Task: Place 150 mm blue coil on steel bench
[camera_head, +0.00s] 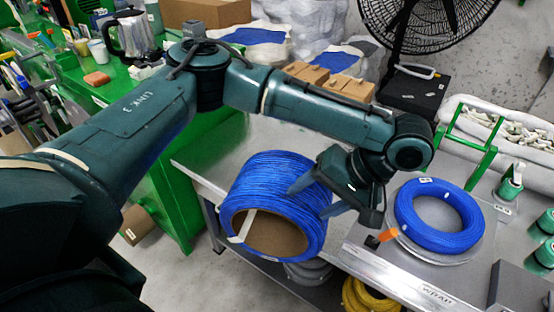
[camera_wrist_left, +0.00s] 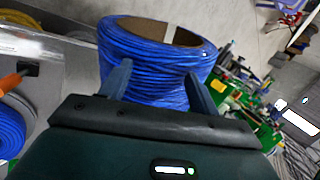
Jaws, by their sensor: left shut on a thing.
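A wide blue coil (camera_head: 270,180) of cable wound on a cardboard core lies on its side, its open end toward the head camera. My left gripper (camera_head: 308,198) is shut on its right side, one finger on each side of the windings. The wrist view shows the same coil (camera_wrist_left: 150,55) between the two fingers (camera_wrist_left: 160,86). The coil is at the left part of the steel bench (camera_head: 222,150) and overlaps its front edge in the picture. I cannot tell whether it touches the bench top. My right gripper is not in view.
A flatter blue coil (camera_head: 440,215) lies on a round plate on the bench's right. An orange-handled tool (camera_head: 383,237) lies beside it. Yellow cable (camera_head: 365,295) sits below the bench. Cardboard boxes (camera_head: 330,82) and a fan (camera_head: 420,30) stand behind. Green bottles (camera_head: 510,183) are at right.

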